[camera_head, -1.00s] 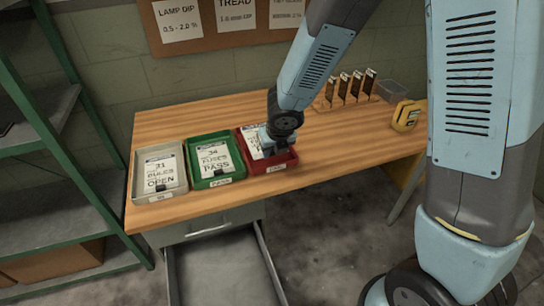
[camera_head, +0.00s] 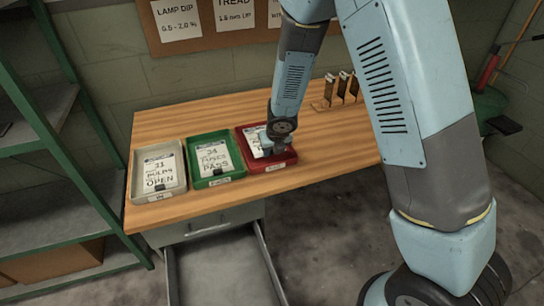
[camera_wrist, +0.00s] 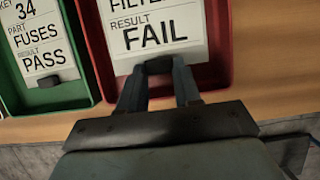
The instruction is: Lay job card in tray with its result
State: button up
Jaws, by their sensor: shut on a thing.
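The white job card (camera_wrist: 160,20) reads "FILTER" and "RESULT FAIL" in the wrist view. My gripper (camera_wrist: 159,75) is shut on the black tab at the card's near edge. The card is within the walls of the red tray (camera_wrist: 223,45); whether it touches the floor I cannot tell. In the head view the red tray (camera_head: 259,166) is the rightmost of three, and my gripper (camera_head: 281,144) hides part of the card. The green tray (camera_head: 218,181) holds a card reading "34 FUSES PASS". The grey tray (camera_head: 157,196) holds a card reading "31 BULBS OPEN".
The trays stand side by side on the wooden bench (camera_head: 210,115). An open drawer (camera_head: 215,265) juts out below. A rack with upright cards (camera_head: 342,90) stands at the back right. Green shelving (camera_head: 45,130) is at left. My arm covers the bench's right end.

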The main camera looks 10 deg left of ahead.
aim_at(271, 161)
jog(key=shift+f, duration=1.65)
jog(key=o, duration=1)
jog(key=shift+o, duration=0.2)
jog(key=shift+r, duration=0.1)
jog(key=v, duration=1.1)
jog(key=shift+s+r, duration=0.2)
jog(key=shift+r, duration=0.15)
